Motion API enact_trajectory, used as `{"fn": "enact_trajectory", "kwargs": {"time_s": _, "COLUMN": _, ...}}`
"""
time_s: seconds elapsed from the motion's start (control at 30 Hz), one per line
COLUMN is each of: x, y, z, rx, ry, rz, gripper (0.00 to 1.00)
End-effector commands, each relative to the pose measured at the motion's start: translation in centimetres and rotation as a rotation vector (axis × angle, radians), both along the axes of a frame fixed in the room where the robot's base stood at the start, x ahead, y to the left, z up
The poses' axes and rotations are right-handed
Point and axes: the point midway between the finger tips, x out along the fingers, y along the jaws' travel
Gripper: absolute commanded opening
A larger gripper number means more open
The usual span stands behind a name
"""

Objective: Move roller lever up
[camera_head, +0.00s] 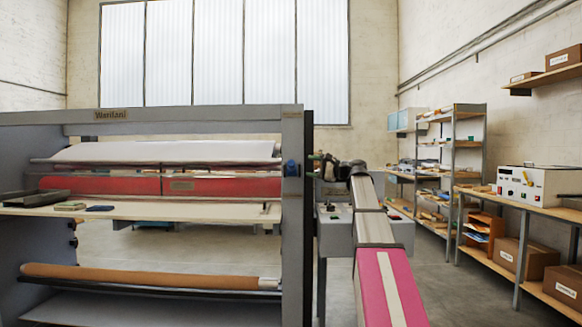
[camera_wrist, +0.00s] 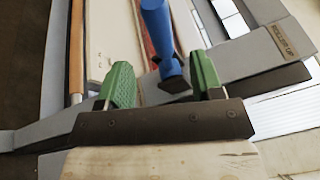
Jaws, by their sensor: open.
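The roller lever (camera_wrist: 160,32) is a blue bar with a dark end. In the wrist view it comes down from the top edge into the gap between my fingers. My gripper (camera_wrist: 162,78) has green fingertips spread to either side of the lever's dark end, with clear gaps. A grey panel beside the lever carries the label "ROLLER UP" (camera_wrist: 286,40). In the head view the lever's blue part (camera_head: 291,168) shows on the laminator's right upright (camera_head: 293,230). My gripper (camera_head: 318,165) is just right of it, small and partly hidden behind my arm.
The laminator has a red roller (camera_head: 220,187), a white roll above it and a brown roll (camera_head: 140,275) below. A grey control box (camera_head: 337,235) stands close beside my arm. Shelves and a workbench (camera_head: 535,200) line the right wall. Open floor lies between.

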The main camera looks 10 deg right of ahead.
Motion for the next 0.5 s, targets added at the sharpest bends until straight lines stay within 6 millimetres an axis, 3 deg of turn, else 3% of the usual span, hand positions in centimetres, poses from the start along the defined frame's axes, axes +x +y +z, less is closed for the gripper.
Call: {"fn": "enact_trajectory", "kwargs": {"time_s": 0.5, "x": 4.5, "y": 7.0, "z": 0.4, "rx": -0.004, "ry": 0.000, "rz": 0.001, "gripper": 0.60}}
